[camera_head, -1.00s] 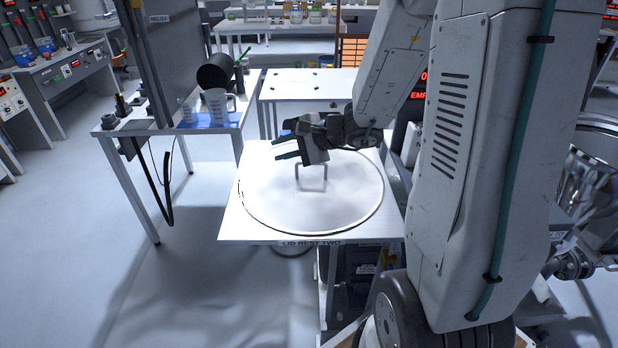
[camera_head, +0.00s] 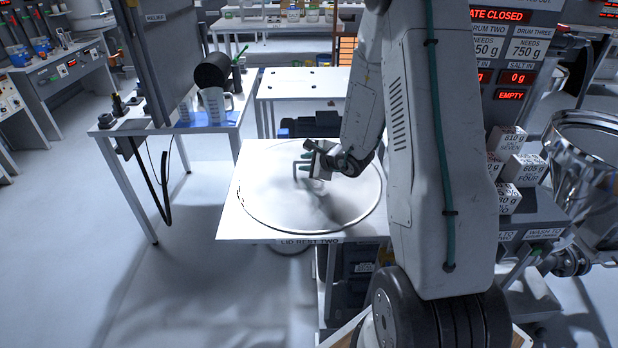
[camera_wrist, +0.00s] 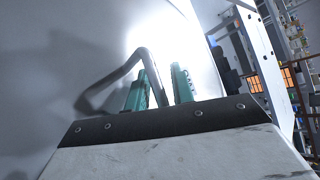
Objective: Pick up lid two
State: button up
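Lid two (camera_head: 262,200) is a large round white disc with a thin dark rim, lying flat on the white table marked "LID REST TWO" (camera_head: 228,222). A grey bracket-shaped handle (camera_head: 295,170) stands up from its middle. My gripper (camera_head: 309,161) is just above the lid at the handle, coming from the right. In the wrist view the two green fingers (camera_wrist: 159,85) are apart, and one leg of the handle (camera_wrist: 112,80) runs down between them. I cannot tell whether either finger touches it. The finger bases are hidden by the gripper body.
A side table (camera_head: 215,130) with a measuring jug (camera_head: 214,105) and a black cylinder stands at the back left. Labelled salt blocks (camera_head: 505,165) and a shiny metal hopper (camera_head: 585,165) are on the right. The floor at left is clear.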

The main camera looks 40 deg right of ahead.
jog(key=shift+w+f, duration=0.15)
jog(key=shift+w, duration=0.05)
grip_shut()
dwell(1.3)
